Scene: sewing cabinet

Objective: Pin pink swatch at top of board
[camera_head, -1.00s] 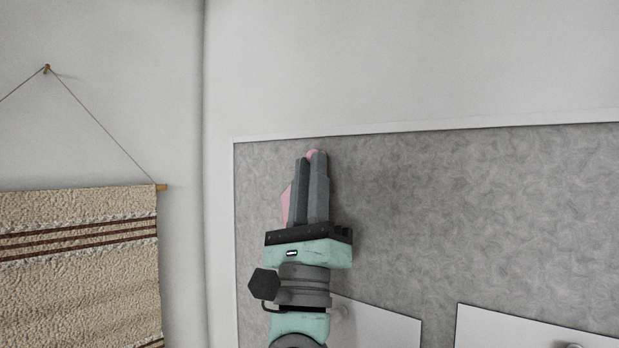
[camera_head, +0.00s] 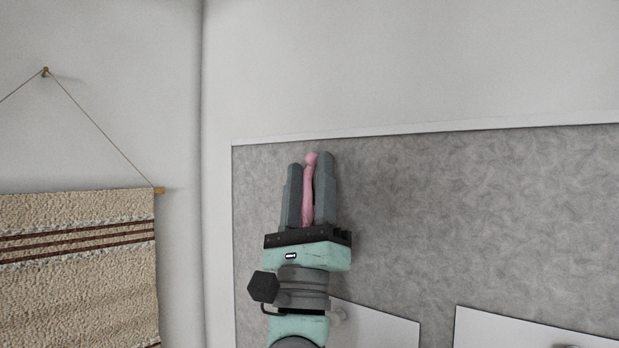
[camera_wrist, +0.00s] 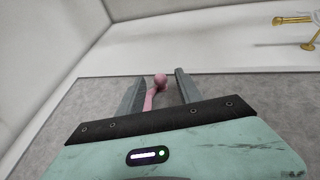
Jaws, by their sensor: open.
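The pink swatch (camera_head: 308,195) shows as a narrow strip between my gripper's fingers, with a rounded pink knob at its top near the upper edge of the grey board (camera_head: 450,210). My gripper (camera_head: 311,165) points up in front of the board, its two fingers apart on either side of the pink strip. In the wrist view the pink swatch (camera_wrist: 150,98) and its knob stand between the open fingers (camera_wrist: 160,78), nearer the left finger. The rest of the swatch is hidden behind my gripper. Whether a pin holds it cannot be told.
Two white sheets (camera_head: 378,325) (camera_head: 530,332) are on the lower board. A woven wall hanging (camera_head: 75,260) hangs at left from a hook. A brass fitting (camera_wrist: 295,21) shows at upper right in the wrist view. The board right of my gripper is bare.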

